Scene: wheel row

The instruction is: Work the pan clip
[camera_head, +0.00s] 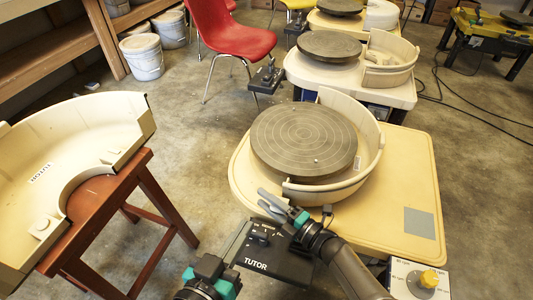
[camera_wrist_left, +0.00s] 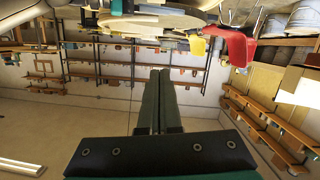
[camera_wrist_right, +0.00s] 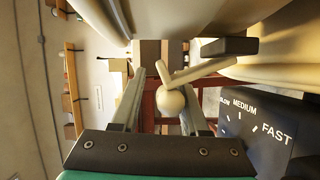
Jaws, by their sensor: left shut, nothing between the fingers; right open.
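In the head view, the splash pan (camera_head: 368,148) stands around the grey wheel head (camera_head: 303,140) of the nearest wheel. In the right wrist view, a pale lever with a round knob (camera_wrist_right: 171,102), which looks like the pan clip, lies beside a dark grey block (camera_wrist_right: 230,46) near the pan wall. My right gripper (camera_head: 266,199) is open at the pan's front left edge. In the right wrist view, the knob appears between its fingers (camera_wrist_right: 160,88); contact cannot be told. My left gripper is shut and empty (camera_wrist_left: 159,75), low and left of the wheel; its fingers are unclear in the head view.
A black TUTOR control panel (camera_head: 262,258) is right under my right gripper. A pan half (camera_head: 85,140) rests on a red-brown stool (camera_head: 160,195) at left. A red chair (camera_head: 226,38) and another wheel (camera_head: 350,85) stand behind. Floor between stool and wheel is clear.

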